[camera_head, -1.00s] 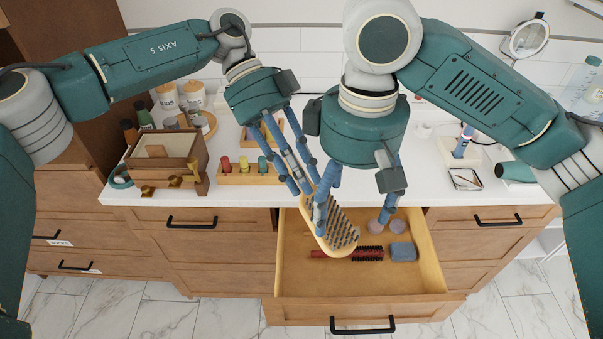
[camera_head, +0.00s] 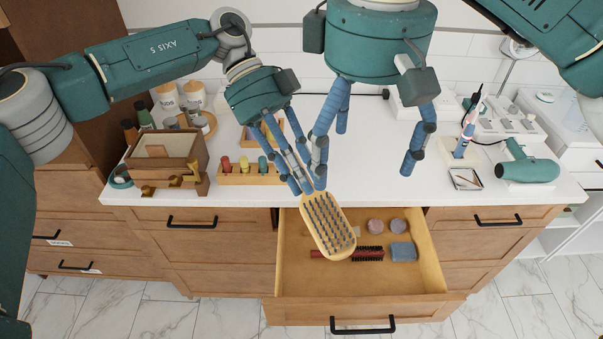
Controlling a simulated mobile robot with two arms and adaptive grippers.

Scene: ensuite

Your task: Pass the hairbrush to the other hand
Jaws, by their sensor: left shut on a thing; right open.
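A wooden paddle hairbrush (camera_head: 331,228) with grey bristles on an oval pad hangs tilted over the open drawer, bristles toward the camera. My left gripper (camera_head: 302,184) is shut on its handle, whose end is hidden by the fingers. My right gripper (camera_head: 362,165) is open and empty above the counter, behind and to the right of the brush, with its fingers spread wide. One of its fingers overlaps the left gripper's fingers in the picture; I cannot tell whether they touch.
The open drawer (camera_head: 290,280) holds a red round brush (camera_head: 368,254), a blue-grey block (camera_head: 403,251) and two round items. On the white counter stand a wooden box (camera_head: 165,160), a rack of coloured bottles (camera_head: 250,177), a hairdryer (camera_head: 530,168) and a small tray (camera_head: 465,179).

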